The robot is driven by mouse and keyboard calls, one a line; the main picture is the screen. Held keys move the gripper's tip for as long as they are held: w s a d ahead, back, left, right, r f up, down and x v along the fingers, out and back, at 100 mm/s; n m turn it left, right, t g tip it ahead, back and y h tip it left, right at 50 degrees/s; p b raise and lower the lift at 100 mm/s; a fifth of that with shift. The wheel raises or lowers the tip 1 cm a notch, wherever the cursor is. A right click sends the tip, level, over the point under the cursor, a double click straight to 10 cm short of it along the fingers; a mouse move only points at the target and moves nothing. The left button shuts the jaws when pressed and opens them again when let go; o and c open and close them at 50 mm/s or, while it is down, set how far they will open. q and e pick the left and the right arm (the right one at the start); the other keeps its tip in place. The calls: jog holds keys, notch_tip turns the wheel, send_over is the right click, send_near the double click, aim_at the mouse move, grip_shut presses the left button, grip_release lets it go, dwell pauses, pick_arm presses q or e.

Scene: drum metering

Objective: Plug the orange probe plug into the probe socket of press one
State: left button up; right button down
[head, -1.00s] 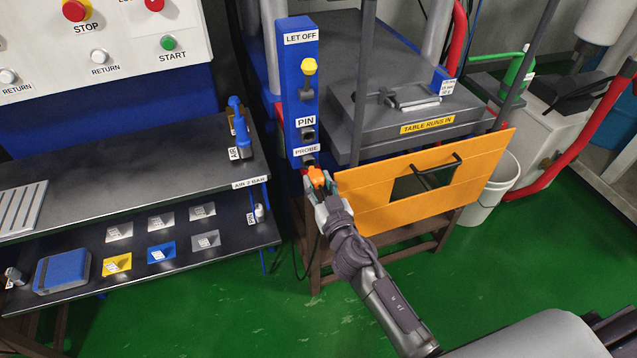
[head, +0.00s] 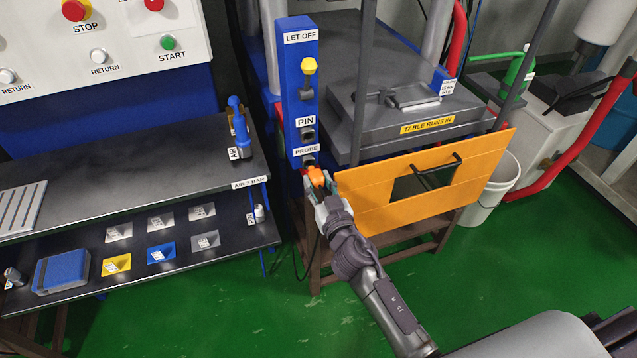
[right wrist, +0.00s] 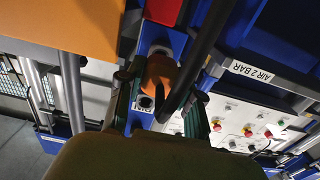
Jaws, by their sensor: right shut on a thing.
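My right gripper (head: 318,183) is shut on the orange probe plug (head: 315,175) just below the probe socket (head: 309,161) on the blue panel (head: 299,85) of the press. The plug's front end lies close to the socket; whether it touches or enters it I cannot tell. In the right wrist view the orange plug (right wrist: 160,76) sits between the two fingers of the right gripper (right wrist: 158,95). A dark cable or bar crosses in front of it there. My left gripper is in neither view.
The orange guard panel (head: 425,185) with a black handle stands right beside the gripper. A dark shelf (head: 130,150) with an air fitting (head: 238,130) lies to the left. The pin socket (head: 308,134) is just above the probe label. Green floor is free in front.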

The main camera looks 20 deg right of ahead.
aim_at(314, 175)
jog(key=shift+w, duration=0.25)
jog(key=shift+w, duration=0.3)
jog(key=shift+w, duration=1.05)
jog(key=c, duration=0.7)
grip_release()
jog(key=shift+a, duration=0.1)
jog(key=shift+s+f, duration=0.1)
jog(key=shift+s, duration=0.3)
jog(key=s, duration=1.1)
jog(key=shift+s, duration=0.1)
